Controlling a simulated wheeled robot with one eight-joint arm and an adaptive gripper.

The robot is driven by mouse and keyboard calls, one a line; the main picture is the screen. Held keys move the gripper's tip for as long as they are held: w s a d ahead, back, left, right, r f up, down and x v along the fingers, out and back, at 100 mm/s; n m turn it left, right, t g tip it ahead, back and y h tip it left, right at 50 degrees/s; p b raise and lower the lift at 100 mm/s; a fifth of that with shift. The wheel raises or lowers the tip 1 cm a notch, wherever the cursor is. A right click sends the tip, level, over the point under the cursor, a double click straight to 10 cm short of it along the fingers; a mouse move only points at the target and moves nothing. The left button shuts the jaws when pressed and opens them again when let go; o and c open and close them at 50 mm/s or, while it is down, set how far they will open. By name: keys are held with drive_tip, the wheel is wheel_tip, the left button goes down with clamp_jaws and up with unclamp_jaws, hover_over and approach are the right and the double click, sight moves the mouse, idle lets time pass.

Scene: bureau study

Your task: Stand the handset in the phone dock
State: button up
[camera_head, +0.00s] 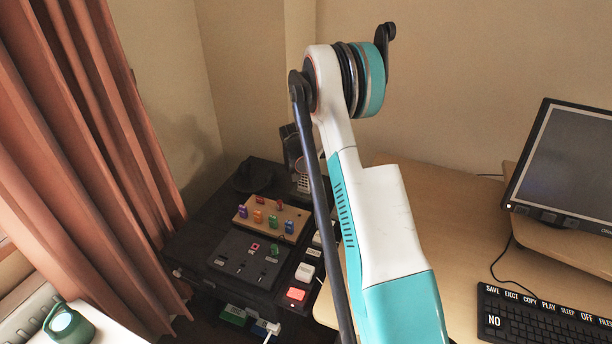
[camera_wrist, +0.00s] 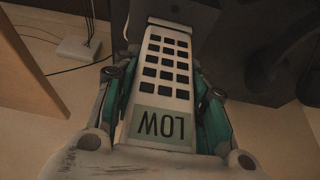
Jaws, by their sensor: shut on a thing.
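The handset (camera_wrist: 167,65) is a pale phone with dark square keys and a small screen reading "LOW". My gripper (camera_wrist: 163,90) is shut on its two sides, with a teal finger along each edge. In the head view the handset (camera_head: 304,183) shows small beside my arm, above the back of the black cabinet; my gripper (camera_head: 292,148) is dark and partly hidden by my arm. A dark, rounded shape (camera_head: 252,175) sits at the cabinet's back; I cannot tell whether it is the phone dock. A dark grey form lies beyond the handset's far end in the wrist view.
The black cabinet top (camera_head: 200,235) holds a wooden board (camera_head: 271,220) with colored pegs, a dark socket panel (camera_head: 245,262) and several small blocks. A curtain (camera_head: 75,150) hangs left. A desk with a monitor (camera_head: 570,165) and keyboard (camera_head: 545,315) stands right.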

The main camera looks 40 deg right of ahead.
drive_tip(key=shift+f+b, duration=0.3)
drive_tip(key=shift+f, duration=0.15)
idle(0.3)
drive_tip(key=o, duration=1.1)
drive_tip(key=shift+r, duration=0.1)
drive_tip(key=v, duration=1.2)
